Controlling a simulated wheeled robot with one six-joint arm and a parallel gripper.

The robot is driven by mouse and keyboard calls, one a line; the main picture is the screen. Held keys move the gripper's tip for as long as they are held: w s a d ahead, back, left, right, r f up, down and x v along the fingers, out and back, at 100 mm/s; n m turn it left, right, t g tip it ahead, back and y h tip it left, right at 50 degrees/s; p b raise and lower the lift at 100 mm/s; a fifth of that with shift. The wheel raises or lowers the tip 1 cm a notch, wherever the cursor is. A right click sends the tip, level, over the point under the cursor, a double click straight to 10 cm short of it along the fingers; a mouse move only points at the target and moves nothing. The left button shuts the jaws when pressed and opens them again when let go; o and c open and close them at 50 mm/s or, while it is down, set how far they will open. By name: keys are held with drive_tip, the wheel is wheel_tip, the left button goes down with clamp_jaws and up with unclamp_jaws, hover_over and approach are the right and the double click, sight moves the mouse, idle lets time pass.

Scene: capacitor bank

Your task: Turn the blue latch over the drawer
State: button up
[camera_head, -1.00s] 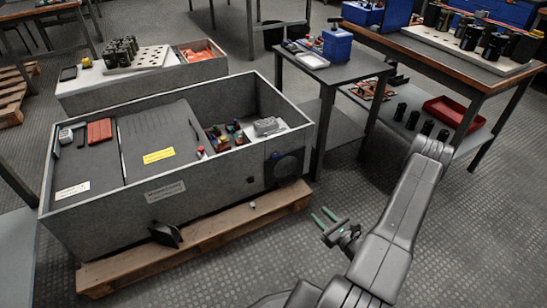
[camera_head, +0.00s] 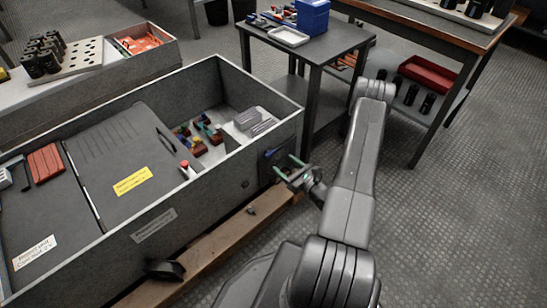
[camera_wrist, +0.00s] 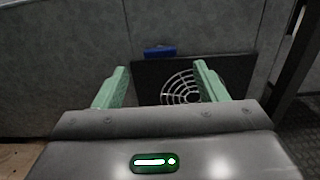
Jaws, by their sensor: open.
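The blue latch (camera_wrist: 160,51) is a small bar lying level at the top edge of a dark drawer front (camera_wrist: 235,72) with a round pale grille. The head view shows the latch (camera_head: 270,153) small, on the right end of the long side of the grey cabinet. My gripper (camera_head: 284,165) is in front of that drawer front, partly covering it. In the wrist view its two green fingers (camera_wrist: 160,68) are apart with nothing between them. The latch appears beyond and slightly above the fingertips, between them. I cannot tell the exact gap.
The open-topped grey cabinet (camera_head: 120,247) stands on a wooden pallet (camera_head: 235,229). A black part (camera_head: 165,270) sticks out low on its side. A small table (camera_head: 330,52) stands close behind, with a dark leg right of the drawer. Floor to the right is clear.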

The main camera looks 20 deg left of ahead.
sight(271, 154)
drive_tip(key=b+x, duration=0.1)
drive_tip(key=x, duration=0.5)
drive_tip(key=shift+w+a, duration=0.1)
drive_tip(key=shift+a, duration=0.15)
drive_tip(key=c, duration=1)
